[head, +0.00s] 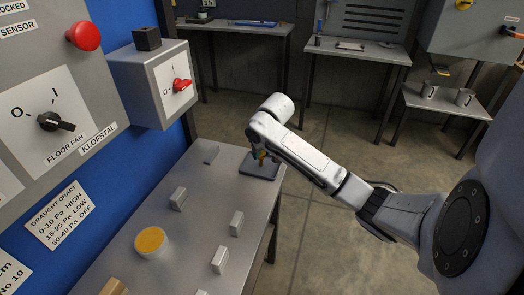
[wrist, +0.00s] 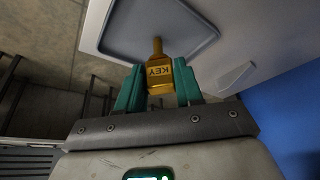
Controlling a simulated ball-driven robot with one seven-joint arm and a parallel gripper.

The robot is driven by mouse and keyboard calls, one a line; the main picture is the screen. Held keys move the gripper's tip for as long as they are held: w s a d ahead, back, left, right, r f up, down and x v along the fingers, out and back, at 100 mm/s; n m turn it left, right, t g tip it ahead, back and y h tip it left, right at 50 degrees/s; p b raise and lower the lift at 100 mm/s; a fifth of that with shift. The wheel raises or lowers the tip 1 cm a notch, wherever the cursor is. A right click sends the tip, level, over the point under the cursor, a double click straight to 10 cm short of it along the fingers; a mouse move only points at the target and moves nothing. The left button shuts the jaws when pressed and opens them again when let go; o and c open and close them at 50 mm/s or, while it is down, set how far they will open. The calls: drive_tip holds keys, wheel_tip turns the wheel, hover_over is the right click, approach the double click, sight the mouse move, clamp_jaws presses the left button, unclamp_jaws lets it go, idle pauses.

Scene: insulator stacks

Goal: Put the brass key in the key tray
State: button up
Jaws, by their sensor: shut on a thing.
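The brass key (wrist: 159,72), a gold piece marked KEY with a narrow shaft, is held between the teal fingers of my gripper (wrist: 158,90) in the wrist view. Its shaft points toward the tray. The key tray (head: 260,172) is a dark grey, shallow tray at the far end of the bench in the head view. It also shows in the wrist view (wrist: 125,25), past the key. In the head view my gripper (head: 260,158) is over the tray. I cannot tell whether the key touches it.
The grey bench (head: 200,225) carries several small pale blocks, such as one at its middle (head: 178,199), and a round yellow-topped tub (head: 151,242). A switch box (head: 155,85) with a red knob overhangs the bench's left side. Open floor (head: 320,225) lies right of the bench.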

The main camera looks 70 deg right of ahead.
drive_tip(key=o, duration=1.1)
drive_tip(key=shift+f, duration=0.1)
drive_tip(key=v, duration=1.2)
